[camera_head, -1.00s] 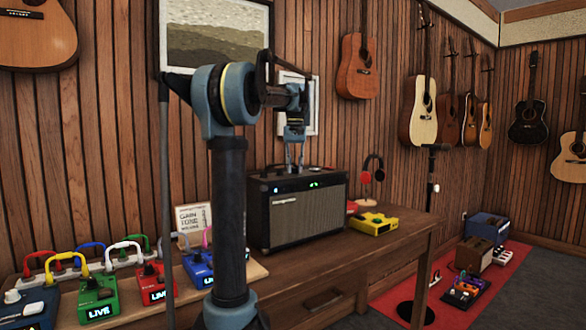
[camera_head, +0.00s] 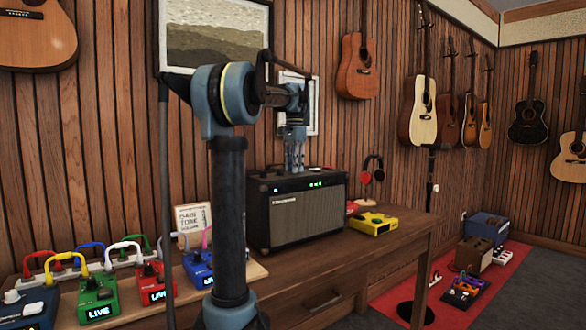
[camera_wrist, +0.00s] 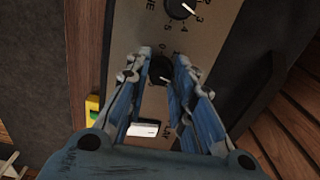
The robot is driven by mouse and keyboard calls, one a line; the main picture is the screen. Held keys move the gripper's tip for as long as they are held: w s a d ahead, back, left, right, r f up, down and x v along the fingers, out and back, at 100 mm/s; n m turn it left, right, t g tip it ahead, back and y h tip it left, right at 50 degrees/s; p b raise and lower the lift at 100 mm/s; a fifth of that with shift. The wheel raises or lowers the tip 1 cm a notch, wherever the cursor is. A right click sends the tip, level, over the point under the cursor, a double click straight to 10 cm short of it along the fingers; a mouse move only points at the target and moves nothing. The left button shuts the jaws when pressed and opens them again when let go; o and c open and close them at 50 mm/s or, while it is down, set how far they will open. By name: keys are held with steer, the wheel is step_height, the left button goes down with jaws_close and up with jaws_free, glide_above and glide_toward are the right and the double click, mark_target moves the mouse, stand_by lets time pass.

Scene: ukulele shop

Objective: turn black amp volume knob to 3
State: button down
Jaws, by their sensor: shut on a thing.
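A second black knob (camera_wrist: 180,8) with a white pointer lies above, near printed numbers and part of a label. I cannot read which knob is marked volume. In the head view my gripper (camera_head: 294,168) points straight down onto the amp's top.
A white switch (camera_wrist: 143,129) sits on the panel below the held knob. A yellow pedal (camera_head: 373,224) and a headphone stand (camera_head: 372,185) are right of the amp. A sign (camera_head: 193,219) and several coloured pedals are to its left. The table's front right is clear.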

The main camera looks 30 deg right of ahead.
steer(key=shift+w+m, duration=0.1)
steer(key=shift+m, duration=0.6)
steer(key=c, duration=1.4)
jaws_free()
steer(key=shift+w, duration=0.1)
steer(key=shift+o, duration=0.2)
step_height(320, 180, up, 12)
steer(key=shift+f, duration=0.1)
